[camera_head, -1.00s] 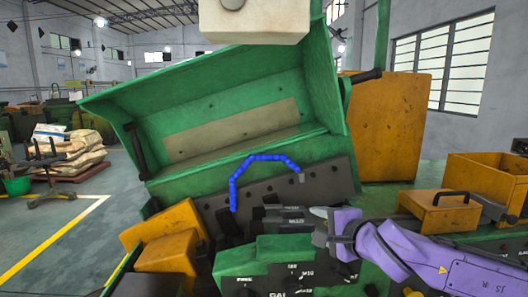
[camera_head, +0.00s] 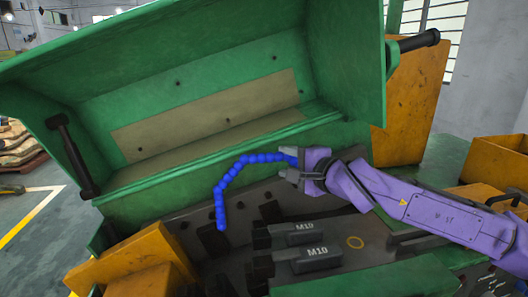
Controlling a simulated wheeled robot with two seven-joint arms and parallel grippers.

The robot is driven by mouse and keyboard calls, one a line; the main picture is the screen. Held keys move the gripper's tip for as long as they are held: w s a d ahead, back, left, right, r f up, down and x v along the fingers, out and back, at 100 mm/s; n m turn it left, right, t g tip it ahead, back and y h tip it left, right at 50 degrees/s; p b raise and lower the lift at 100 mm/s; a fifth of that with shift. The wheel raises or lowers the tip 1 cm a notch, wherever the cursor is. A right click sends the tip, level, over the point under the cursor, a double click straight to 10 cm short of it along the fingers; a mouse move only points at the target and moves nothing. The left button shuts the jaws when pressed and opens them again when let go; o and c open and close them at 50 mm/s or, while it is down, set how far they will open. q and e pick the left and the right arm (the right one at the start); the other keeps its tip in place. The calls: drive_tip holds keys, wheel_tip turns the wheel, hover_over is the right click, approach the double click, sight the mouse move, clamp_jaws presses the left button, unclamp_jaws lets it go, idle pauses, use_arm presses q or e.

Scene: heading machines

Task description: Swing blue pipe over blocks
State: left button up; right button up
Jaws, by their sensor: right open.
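The blue beaded pipe (camera_head: 236,170) arches over the dark plate inside the green machine. Its left end hangs down free, and its right end meets my right gripper. My right gripper (camera_head: 289,165), on the purple arm, is open at that right end. The upper finger overlaps the pipe's end, and I cannot tell whether the pipe lies between the fingers. Two dark blocks, an upper one marked M10 (camera_head: 303,233) and a lower one marked M10 (camera_head: 308,260), sit below and right of the pipe. My left gripper is out of view.
The green hood (camera_head: 195,75) stands open above and behind the pipe. An orange box (camera_head: 143,262) stands at the lower left. An orange panel (camera_head: 412,105) stands behind my right arm. Open floor lies at far left.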

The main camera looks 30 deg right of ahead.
sight(276, 159)
drive_tip(key=b+x, duration=0.2)
drive_tip(key=x, duration=0.5)
drive_tip(key=shift+w+f+b, duration=0.25)
drive_tip(key=shift+w+b, duration=0.1)
drive_tip(key=shift+w+a, duration=0.15)
drive_tip(key=shift+w, duration=0.35)
drive_tip(key=shift+c, duration=0.4)
clamp_jaws()
